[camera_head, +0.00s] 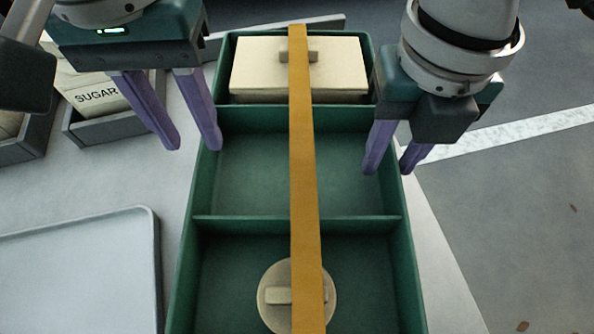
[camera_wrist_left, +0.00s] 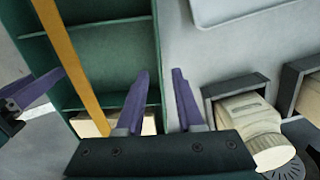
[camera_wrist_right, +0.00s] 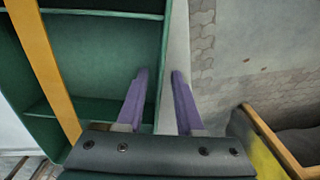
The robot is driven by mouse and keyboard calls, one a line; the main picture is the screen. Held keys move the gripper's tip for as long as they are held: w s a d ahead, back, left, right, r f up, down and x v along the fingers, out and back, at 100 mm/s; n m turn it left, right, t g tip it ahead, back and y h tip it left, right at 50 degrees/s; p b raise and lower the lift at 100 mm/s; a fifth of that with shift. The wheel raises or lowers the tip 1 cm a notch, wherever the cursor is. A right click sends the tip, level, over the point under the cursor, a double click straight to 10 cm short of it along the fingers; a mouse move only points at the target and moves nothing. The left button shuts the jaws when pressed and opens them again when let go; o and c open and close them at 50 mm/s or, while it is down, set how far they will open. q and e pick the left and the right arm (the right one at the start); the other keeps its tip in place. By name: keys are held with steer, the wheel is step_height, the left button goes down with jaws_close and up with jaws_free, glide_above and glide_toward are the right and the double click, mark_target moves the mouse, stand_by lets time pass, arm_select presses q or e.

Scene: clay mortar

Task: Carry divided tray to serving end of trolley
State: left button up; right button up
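The green divided tray (camera_head: 300,217) lies lengthwise on the pale trolley top (camera_head: 440,270). An ochre bar (camera_head: 304,160) runs along its middle. Its far compartment holds a cream rectangular block with a tab (camera_head: 262,68); its near one holds a round cream lid or pot (camera_head: 275,272). The middle compartment is empty. My left gripper (camera_head: 192,147) is open, one finger on each side of the tray's left wall. My right gripper (camera_head: 390,172) is open, one finger on each side of the right wall. I cannot tell whether any finger touches a wall.
A grey bin with a sugar packet (camera_head: 95,92) stands at the far left. A pale shallow tray (camera_head: 80,270) lies at the near left. The trolley edge runs close to the tray's right side, with paved floor (camera_head: 530,200) beyond. A wood-edged crate (camera_wrist_right: 268,135) shows in the right wrist view.

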steer(key=shift+r, duration=0.3)
arm_select(q)
step_height(320, 180, up, 8)
steer(key=shift+f, duration=0.15)
arm_select(e)
step_height(320, 180, up, 12)
steer(key=shift+f, duration=0.25)
